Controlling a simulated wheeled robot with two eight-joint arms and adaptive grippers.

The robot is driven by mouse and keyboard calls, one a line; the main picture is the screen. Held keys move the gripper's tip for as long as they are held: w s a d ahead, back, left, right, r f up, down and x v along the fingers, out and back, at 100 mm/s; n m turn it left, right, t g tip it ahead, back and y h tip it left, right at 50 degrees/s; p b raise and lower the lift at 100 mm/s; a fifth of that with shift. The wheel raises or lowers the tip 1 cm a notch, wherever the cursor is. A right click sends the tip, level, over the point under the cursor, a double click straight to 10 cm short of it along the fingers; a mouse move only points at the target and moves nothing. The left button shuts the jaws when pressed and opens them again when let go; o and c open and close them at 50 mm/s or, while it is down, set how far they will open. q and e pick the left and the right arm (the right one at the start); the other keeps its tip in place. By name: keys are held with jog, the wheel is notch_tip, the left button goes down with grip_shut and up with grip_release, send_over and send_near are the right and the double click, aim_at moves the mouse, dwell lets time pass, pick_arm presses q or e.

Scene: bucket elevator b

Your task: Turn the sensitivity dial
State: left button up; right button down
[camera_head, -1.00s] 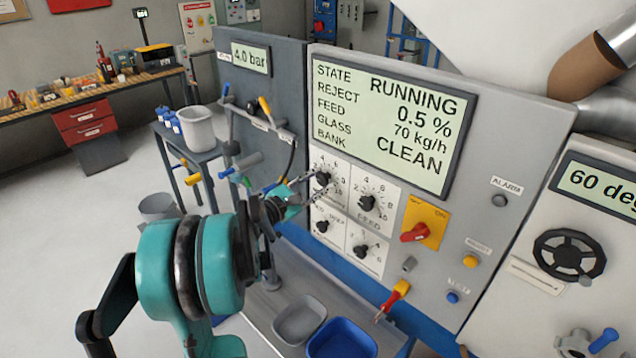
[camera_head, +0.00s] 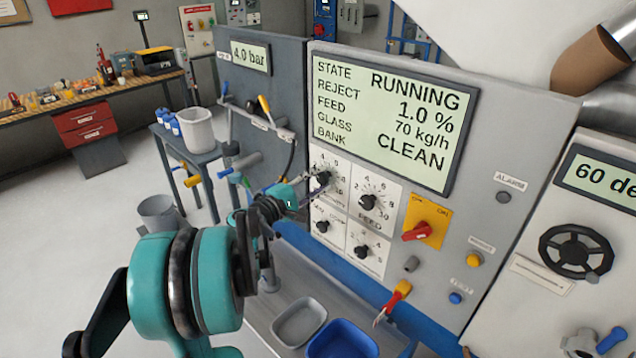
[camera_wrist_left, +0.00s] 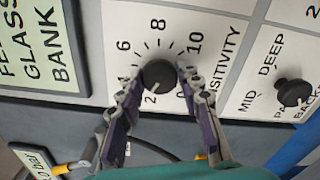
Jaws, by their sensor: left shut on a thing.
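The sensitivity dial is a black knob on a white numbered plate at the upper left of the dial group; it shows in the left wrist view (camera_wrist_left: 158,75) and in the head view (camera_head: 323,178). My left gripper (camera_wrist_left: 157,82) has its two fingers on either side of the knob, shut on it. In the head view my left gripper (camera_head: 306,188) reaches the panel from the left and covers part of the dial plate. The display (camera_head: 395,120) reads RUNNING, reject 1.0 %, feed 70 kg/h, bank CLEAN. My right gripper is not in view.
The feed dial (camera_head: 368,202) sits just right of the sensitivity dial, with two more knobs below. A red switch on a yellow plate (camera_head: 424,224) is further right. A grey tray (camera_head: 299,322) and a blue tray (camera_head: 342,340) are below the panel.

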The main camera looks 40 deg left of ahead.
pick_arm(q)
jog(key=shift+m, duration=0.3)
jog(key=o, duration=1.2)
jog(key=shift+c, duration=0.2)
jog(key=s+a, duration=0.1)
jog(key=s, duration=1.1)
